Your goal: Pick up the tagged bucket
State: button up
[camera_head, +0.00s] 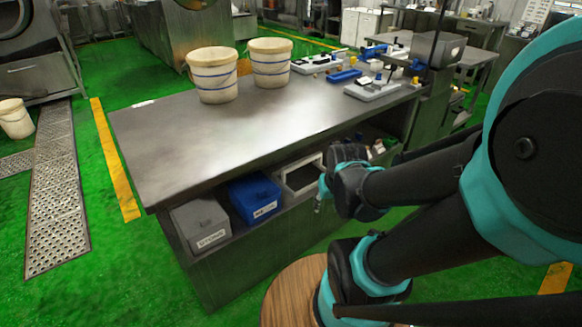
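Two cream buckets with blue bands stand upright on the metal table, a left bucket (212,76) and a right bucket (270,63) close beside it. A third pale bucket (15,119) stands on the floor at the far left, cut by the picture edge. I cannot make out a tag on any of them. The end of my arm, with my gripper (321,190), is in front of the table's near edge, well apart from the buckets. Its fingers are too small and too hidden by the wrist to tell whether they are open or shut.
The metal table (190,140) is bare at its front and left, with a small white piece (143,103) on it. Blue and white tools (345,75) lie at its right. Grey (200,225) and blue bins (254,197) sit on the shelf below.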

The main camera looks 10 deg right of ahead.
aim_at(213, 69)
jog(key=i+l+z, duration=0.15)
jog(key=i+l, duration=0.35)
jog(key=l, duration=0.4)
jog(key=i+l+z, duration=0.1)
jog(key=i+l, duration=0.45)
jog(key=l, duration=0.25)
jog(key=i+l+z, duration=0.15)
jog(key=i+l, duration=0.4)
jog(key=l, duration=0.25)
jog(key=i+l+z, duration=0.1)
jog(key=i+l, duration=0.5)
jog(key=l+u, duration=0.1)
jog(key=u, duration=2.25)
jog(key=i+j+u, duration=0.25)
jog(key=j+u, duration=0.15)
jog(key=j, duration=0.2)
jog(key=i+j+u, duration=0.8)
jog(key=j, duration=0.15)
jog(key=i+j+u, duration=0.4)
jog(key=k+l, duration=0.05)
jog(key=k, duration=0.05)
